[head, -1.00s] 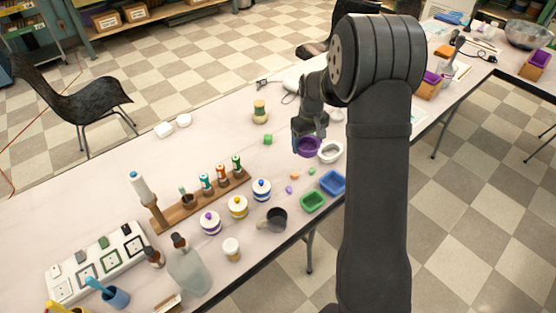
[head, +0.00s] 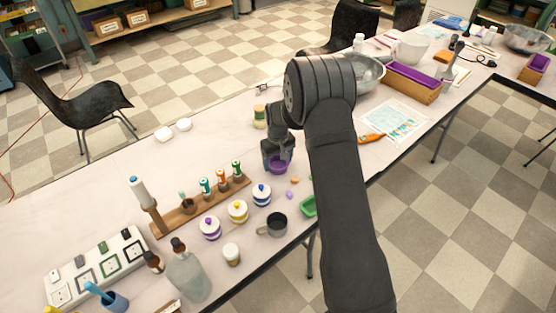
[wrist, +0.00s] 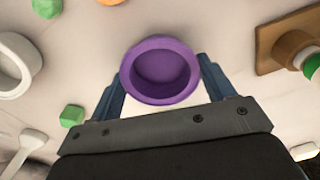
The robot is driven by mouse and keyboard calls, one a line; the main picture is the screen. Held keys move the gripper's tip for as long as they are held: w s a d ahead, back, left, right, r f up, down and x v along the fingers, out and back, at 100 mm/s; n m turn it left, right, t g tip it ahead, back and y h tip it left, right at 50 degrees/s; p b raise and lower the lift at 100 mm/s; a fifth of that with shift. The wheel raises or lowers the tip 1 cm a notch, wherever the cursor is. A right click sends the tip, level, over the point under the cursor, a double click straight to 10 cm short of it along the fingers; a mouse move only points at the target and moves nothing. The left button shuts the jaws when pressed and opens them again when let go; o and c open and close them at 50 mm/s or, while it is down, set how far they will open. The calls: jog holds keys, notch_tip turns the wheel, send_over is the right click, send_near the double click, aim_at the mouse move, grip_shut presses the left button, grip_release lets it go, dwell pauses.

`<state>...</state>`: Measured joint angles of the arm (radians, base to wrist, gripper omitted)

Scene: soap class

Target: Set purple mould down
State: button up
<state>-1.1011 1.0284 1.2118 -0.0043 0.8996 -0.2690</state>
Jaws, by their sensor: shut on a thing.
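My gripper (head: 277,158) is shut on the purple mould (head: 279,167), a round, open cup. In the wrist view the mould (wrist: 161,70) sits between the two blue fingers, with its hollow facing the camera. The mould is over or at the white table (head: 130,190), to the right of the wooden rack's end. I cannot tell whether its base touches the table. In the wrist view a pale round mould (wrist: 14,62) lies to the left, apart from the purple one.
The wooden rack (head: 187,220) with small bottles stands to the left. A green cube (wrist: 72,115) lies left of my gripper. My arm hides some table.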

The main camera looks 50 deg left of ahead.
aim_at(278, 167)
jog(key=o, duration=1)
jog(key=shift+f, duration=0.1)
notch_tip(278, 167, up, 12)
notch_tip(278, 167, down, 12)
jog(key=shift+f, duration=0.25)
jog(key=shift+r, duration=2.05)
